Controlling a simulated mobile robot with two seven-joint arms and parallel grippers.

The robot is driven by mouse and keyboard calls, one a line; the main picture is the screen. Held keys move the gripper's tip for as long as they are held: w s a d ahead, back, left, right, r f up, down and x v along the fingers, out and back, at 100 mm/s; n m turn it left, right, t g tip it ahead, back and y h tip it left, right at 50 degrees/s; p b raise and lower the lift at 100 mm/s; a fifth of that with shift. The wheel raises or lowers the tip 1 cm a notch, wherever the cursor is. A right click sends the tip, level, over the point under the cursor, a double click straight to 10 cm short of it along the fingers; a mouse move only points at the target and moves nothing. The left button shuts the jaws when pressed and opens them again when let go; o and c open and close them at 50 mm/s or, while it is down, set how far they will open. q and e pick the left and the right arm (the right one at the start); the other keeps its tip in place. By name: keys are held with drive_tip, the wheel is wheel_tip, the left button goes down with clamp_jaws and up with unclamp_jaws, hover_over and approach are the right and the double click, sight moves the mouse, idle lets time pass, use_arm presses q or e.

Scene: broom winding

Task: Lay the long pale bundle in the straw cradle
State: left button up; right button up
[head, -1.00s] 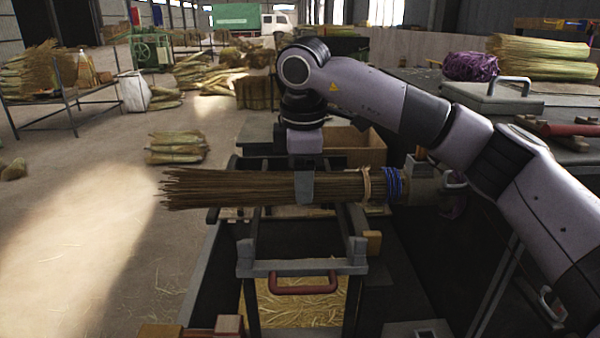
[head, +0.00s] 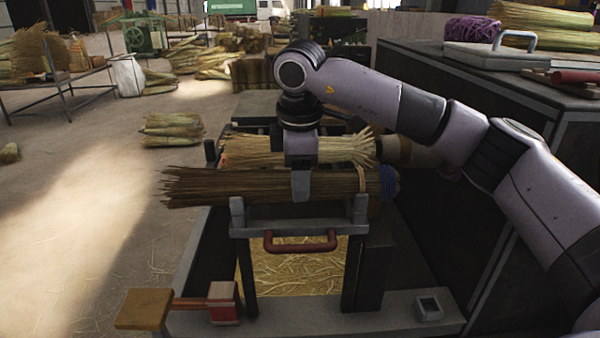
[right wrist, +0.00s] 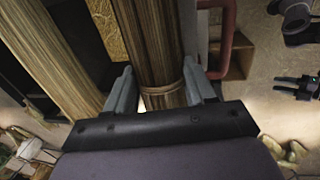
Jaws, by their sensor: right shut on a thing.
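My right gripper (head: 301,186) reaches down from above and is shut on a long brown bundle (head: 225,186) with a blue binding (head: 388,183) at its right end. The bundle is level, just above or at the grey cradle frame (head: 300,227), whose two uprights overlap its lower edge; I cannot tell if it rests there. In the right wrist view the fingers (right wrist: 160,88) stand on both sides of this bundle (right wrist: 148,40). A paler bundle (head: 258,150) with a splayed right end lies behind it. My left gripper is out of view.
A red handle (head: 300,245) is on the frame's front, above a straw-filled opening (head: 300,268). A red-and-tan wooden tool (head: 190,305) lies on the ledge at front left. A dark cabinet (head: 510,95) stands at right. Open floor (head: 90,230) is at left.

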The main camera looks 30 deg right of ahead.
idle(0.4)
drive_tip(key=o, duration=1.1)
drive_tip(key=shift+o, duration=0.2)
drive_tip(key=shift+r, duration=0.1)
wheel_tip(320, 180, up, 7)
drive_tip(key=s, duration=0.1)
drive_tip(key=shift+a, duration=0.3)
